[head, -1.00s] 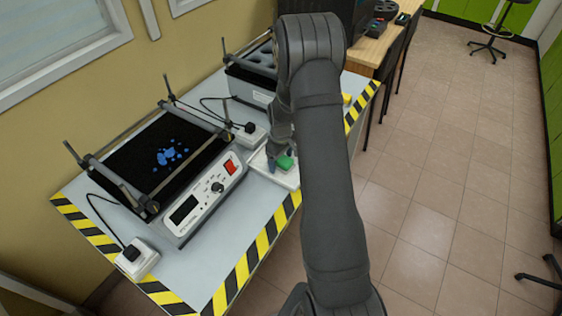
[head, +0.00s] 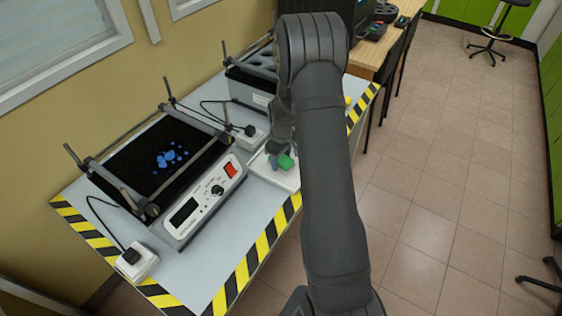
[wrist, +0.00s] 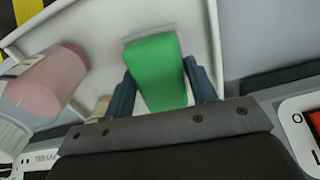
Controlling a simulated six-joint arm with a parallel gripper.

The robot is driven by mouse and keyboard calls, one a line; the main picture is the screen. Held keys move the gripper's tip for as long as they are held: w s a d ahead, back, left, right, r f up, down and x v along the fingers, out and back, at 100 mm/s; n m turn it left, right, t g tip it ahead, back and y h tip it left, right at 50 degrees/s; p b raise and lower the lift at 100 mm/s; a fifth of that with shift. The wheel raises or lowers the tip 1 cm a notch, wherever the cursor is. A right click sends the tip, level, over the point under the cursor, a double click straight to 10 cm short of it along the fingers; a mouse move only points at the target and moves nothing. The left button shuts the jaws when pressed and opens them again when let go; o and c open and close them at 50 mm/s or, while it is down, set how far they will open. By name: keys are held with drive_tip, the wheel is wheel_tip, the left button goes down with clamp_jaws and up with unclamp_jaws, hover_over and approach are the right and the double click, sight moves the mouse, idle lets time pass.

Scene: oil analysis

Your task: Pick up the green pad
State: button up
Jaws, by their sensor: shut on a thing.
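The green pad (wrist: 157,75) is between the two dark fingers of my gripper (wrist: 160,88) in the wrist view, and the gripper is shut on it. In the head view the green pad (head: 286,162) shows beside my gripper, just left of my arm. Below it is a white tray (wrist: 205,20), which also shows in the head view (head: 268,176). I cannot tell from these views how far the pad is above the tray. Part of my gripper is hidden behind my arm in the head view.
A pinkish bottle (wrist: 50,80) lies left of the pad in the wrist view. A shaker with a black platform and white control panel (head: 207,204) stands left on the table. A second machine (head: 250,88) stands behind. Striped tape (head: 243,270) marks the table edge.

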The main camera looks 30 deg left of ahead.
sight(282, 158)
wheel_tip(282, 158, up, 3)
drive_tip(key=shift+d+r, duration=0.1)
drive_tip(key=shift+d, duration=0.05)
drive_tip(key=w+d+r, duration=0.2)
drive_tip(key=d+r, duration=0.4)
drive_tip(key=d, duration=0.5)
drive_tip(key=shift+r, duration=0.15)
drive_tip(key=shift+d, duration=0.1)
